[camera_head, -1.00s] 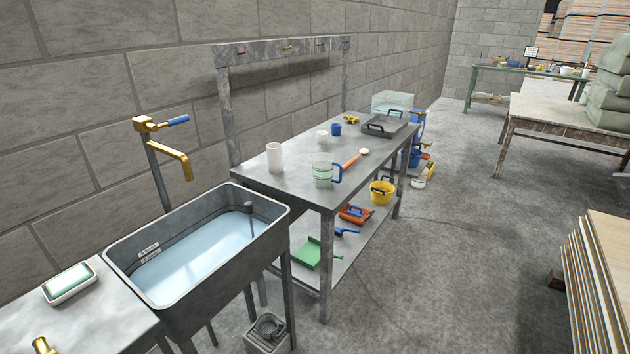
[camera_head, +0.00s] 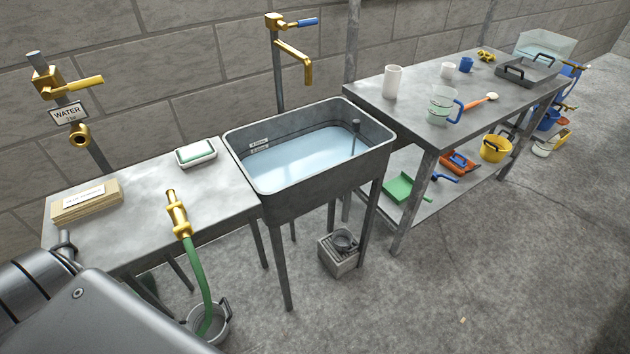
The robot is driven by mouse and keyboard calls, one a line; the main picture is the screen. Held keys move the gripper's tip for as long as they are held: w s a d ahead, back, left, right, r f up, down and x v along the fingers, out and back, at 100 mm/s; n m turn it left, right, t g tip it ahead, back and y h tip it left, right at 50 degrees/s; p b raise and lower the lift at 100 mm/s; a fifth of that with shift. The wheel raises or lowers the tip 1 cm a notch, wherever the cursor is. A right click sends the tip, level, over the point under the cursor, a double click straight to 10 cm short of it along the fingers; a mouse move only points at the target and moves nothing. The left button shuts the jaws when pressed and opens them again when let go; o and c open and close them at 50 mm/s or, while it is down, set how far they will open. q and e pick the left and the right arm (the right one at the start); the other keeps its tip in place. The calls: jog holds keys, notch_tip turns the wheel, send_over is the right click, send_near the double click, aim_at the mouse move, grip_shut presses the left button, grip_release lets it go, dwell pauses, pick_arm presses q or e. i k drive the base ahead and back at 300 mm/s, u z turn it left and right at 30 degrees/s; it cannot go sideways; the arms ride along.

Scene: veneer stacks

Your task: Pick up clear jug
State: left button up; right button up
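The clear jug (camera_head: 440,105) has a blue handle and stands upright near the front left part of the metal bench (camera_head: 408,110), right of the sink. A white cylinder (camera_head: 392,82) stands behind it to the left. An orange-handled tool with a pale head (camera_head: 483,101) lies just right of the jug's handle. No gripper touches the jug. A grey arm part of mine shows at the lower left, but neither gripper is in view.
A water-filled sink (camera_head: 240,170) stands between the bench and a side table (camera_head: 225,192). A grey box (camera_head: 340,258) stands under the sink.

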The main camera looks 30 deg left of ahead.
aim_at(443, 98)
jog(key=u, duration=0.85)
jog(key=i, duration=1.1)
jog(key=z, duration=0.05)
